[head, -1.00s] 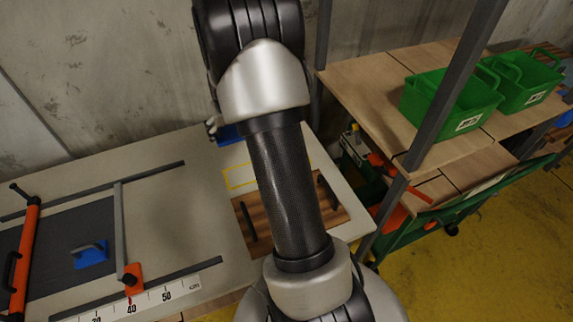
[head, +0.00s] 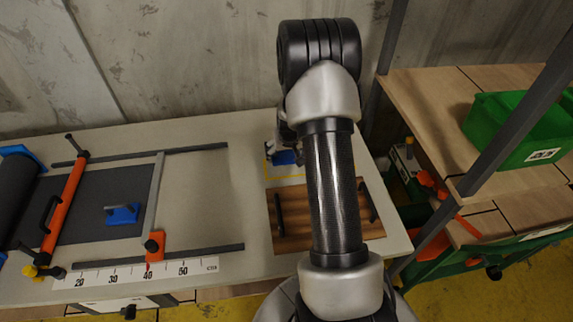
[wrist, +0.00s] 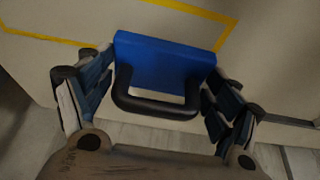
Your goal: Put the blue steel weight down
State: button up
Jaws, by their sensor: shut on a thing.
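The held blue steel weight (wrist: 165,62) with its black handle (wrist: 155,106) sits between the two fingers of my gripper (wrist: 155,90) in the wrist view. My gripper is shut on it. In the head view the weight (head: 286,157) shows as a small blue patch by the yellow outline (head: 267,170) on the table, partly hidden by my arm. In the wrist view it covers part of the yellow outline (wrist: 40,36). I cannot tell whether it touches the tabletop. A second blue weight (head: 122,214) lies on the grey mat to the left.
A brown wooden board (head: 290,225) with black handles lies in front of the outline. An orange bar (head: 66,207) and a ruler (head: 140,279) are at the left. A shelf with a green crate (head: 512,130) and a dark post (head: 515,105) stand at the right.

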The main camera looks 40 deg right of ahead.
aim_at(286, 169)
jog(key=shift+w+d+f+b, duration=0.1)
jog(key=shift+f+b, duration=0.35)
jog(key=shift+f, duration=0.7)
jog(key=shift+w+f+b, duration=0.1)
jog(key=shift+f+b, duration=0.35)
jog(key=shift+f, duration=0.7)
jog(key=shift+s, duration=0.1)
jog(key=shift+f, duration=0.15)
jog(key=o, duration=1.9)
jog(key=shift+s, duration=0.1)
